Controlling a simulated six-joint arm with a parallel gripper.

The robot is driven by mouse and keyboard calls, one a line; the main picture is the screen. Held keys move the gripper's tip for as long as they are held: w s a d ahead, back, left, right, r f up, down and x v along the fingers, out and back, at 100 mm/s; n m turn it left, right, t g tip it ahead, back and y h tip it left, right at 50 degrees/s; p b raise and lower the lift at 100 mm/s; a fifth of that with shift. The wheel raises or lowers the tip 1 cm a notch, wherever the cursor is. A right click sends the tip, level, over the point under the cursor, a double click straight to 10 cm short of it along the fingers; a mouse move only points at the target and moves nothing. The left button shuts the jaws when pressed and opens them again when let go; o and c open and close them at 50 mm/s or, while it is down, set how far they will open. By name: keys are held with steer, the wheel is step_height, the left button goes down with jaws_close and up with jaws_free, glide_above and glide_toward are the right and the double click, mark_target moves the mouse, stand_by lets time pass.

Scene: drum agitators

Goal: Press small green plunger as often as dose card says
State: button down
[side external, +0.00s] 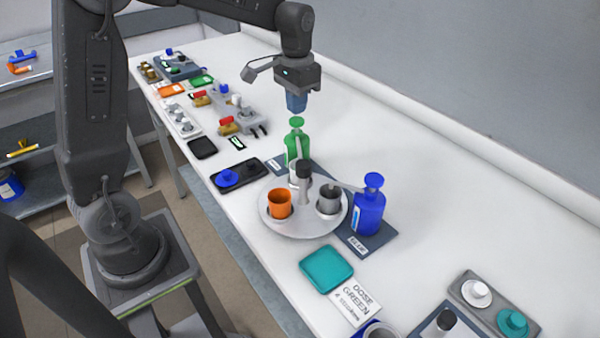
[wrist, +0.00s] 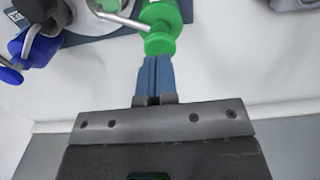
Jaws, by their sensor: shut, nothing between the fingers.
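A green pump bottle (side external: 297,147) with a green plunger on top stands on a dark mat behind the round tray. In the wrist view the green plunger (wrist: 159,44) is just ahead of my fingertips. My gripper (side external: 297,107) is shut and empty, pointing down a little above the plunger; a small gap seems to remain. The blue fingers also show closed in the wrist view (wrist: 153,62). The white dose card (side external: 356,303) reads "DOSE GREEN" and a smaller line that seems to start with 4. A blue pump bottle (side external: 369,212) stands to the right.
A round white tray (side external: 270,222) carries an orange cup (side external: 279,204), a grey cup (side external: 328,200) and a white cup near the green bottle. A teal pad (side external: 326,269) lies in front. Several parts crowd the table's far left; the strip by the wall is clear.

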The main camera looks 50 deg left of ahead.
steer(key=shift+r, duration=2.2)
steer(key=s+d+t, duration=0.2)
steer(key=s+d, duration=0.3)
steer(key=s, duration=0.5)
steer(key=s+d+t, duration=0.3)
steer(key=s+d, duration=0.1)
steer(key=s, duration=0.6)
steer(key=shift+s+d+t, duration=0.25)
steer(key=shift+d+t, duration=0.05)
steer(key=shift+d, duration=0.05)
